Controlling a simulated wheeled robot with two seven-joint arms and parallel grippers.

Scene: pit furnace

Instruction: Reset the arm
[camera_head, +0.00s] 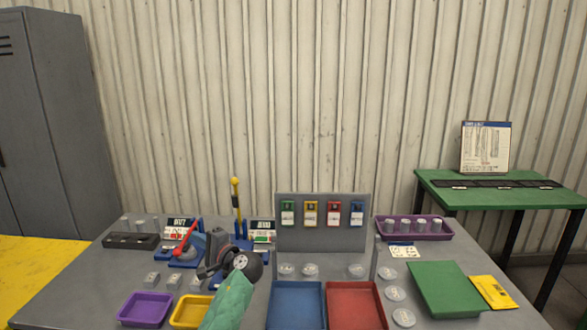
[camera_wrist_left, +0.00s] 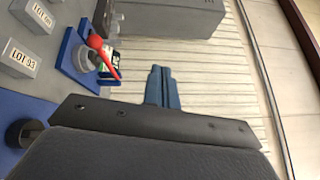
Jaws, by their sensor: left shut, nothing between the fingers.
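My left arm, in a green sleeve, comes up from the bottom of the head view. Its left gripper (camera_head: 217,241) is over the bench, just right of the red-handled lever device (camera_head: 184,254). In the left wrist view the two blue-grey fingers (camera_wrist_left: 163,87) are together, with nothing between them. The red handle (camera_wrist_left: 103,55) shows left of the fingers there, apart from them. My right gripper is not in view.
The grey bench (camera_head: 82,282) holds a yellow-handled device (camera_head: 237,208), a tag board (camera_head: 322,237), a purple tray (camera_head: 145,308), a yellow tray (camera_head: 187,311), a blue tray (camera_head: 296,304), a red tray (camera_head: 355,305) and a green pad (camera_head: 445,288). A green table (camera_head: 500,198) stands right.

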